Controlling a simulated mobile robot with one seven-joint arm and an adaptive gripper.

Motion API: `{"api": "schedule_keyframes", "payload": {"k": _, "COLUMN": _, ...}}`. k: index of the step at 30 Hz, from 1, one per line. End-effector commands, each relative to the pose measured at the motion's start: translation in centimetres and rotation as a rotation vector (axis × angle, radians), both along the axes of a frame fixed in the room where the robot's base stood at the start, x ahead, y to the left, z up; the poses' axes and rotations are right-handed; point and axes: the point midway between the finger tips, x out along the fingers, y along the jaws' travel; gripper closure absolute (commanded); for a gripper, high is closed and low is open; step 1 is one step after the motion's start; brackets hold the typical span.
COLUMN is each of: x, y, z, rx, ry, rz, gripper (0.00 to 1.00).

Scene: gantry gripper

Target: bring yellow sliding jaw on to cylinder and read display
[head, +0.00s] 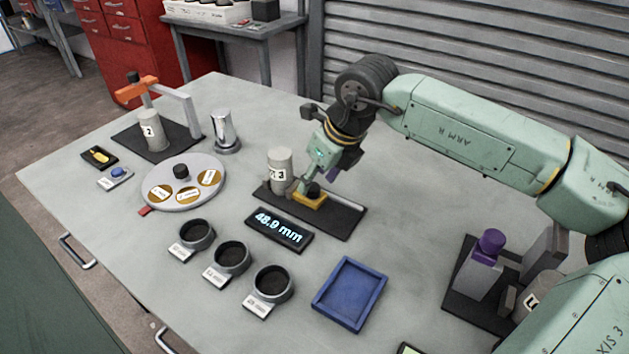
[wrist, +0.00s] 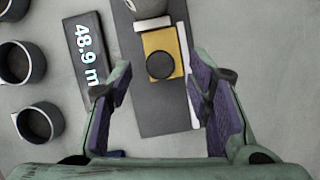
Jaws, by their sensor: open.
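The yellow sliding jaw (head: 311,201) with a round black knob sits on a dark base plate with a light rail, and shows in the wrist view (wrist: 152,39). The grey labelled cylinder (head: 280,160) stands at the plate's left end, close to the jaw; I cannot tell whether they touch. The display (head: 279,230) reads 48.9 mm; the wrist view (wrist: 87,50) cuts off its end. My gripper (head: 327,180) is open above the plate. In the wrist view its purple-padded fingers (wrist: 160,82) stand wide apart, with the knob ahead between them and nothing held.
A round tray (head: 209,166) with several brass discs lies left. Several dark cups (head: 232,257) with labels stand in front, beside a blue tray (head: 350,292). A chrome cylinder (head: 223,132) and a second fixture with an orange clamp (head: 142,90) stand behind left. A purple-topped fixture (head: 489,245) stands right.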

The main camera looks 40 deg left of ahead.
Motion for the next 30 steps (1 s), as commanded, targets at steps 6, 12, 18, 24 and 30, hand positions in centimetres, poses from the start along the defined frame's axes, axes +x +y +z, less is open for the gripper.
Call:
{"api": "schedule_keyframes", "payload": {"k": 6, "x": -0.1, "y": -1.9, "z": 4.5, "rx": 0.002, "ry": -0.003, "rz": -0.004, "gripper": 0.54}}
{"api": "schedule_keyframes", "payload": {"k": 12, "x": -0.3, "y": -3.1, "z": 7.6, "rx": 0.001, "ry": -0.001, "rz": -0.004, "gripper": 0.54}}
{"api": "schedule_keyframes", "payload": {"k": 18, "x": -0.5, "y": -3.6, "z": 8.8, "rx": -0.001, "ry": 0.0, "rz": 0.0, "gripper": 0.54}}
{"api": "schedule_keyframes", "payload": {"k": 24, "x": -0.5, "y": -3.7, "z": 8.9, "rx": 0.0, "ry": 0.0, "rz": 0.0, "gripper": 0.54}}
{"api": "schedule_keyframes", "payload": {"k": 30, "x": -0.5, "y": -3.6, "z": 8.8, "rx": 0.0, "ry": 0.0, "rz": 0.0, "gripper": 0.54}}
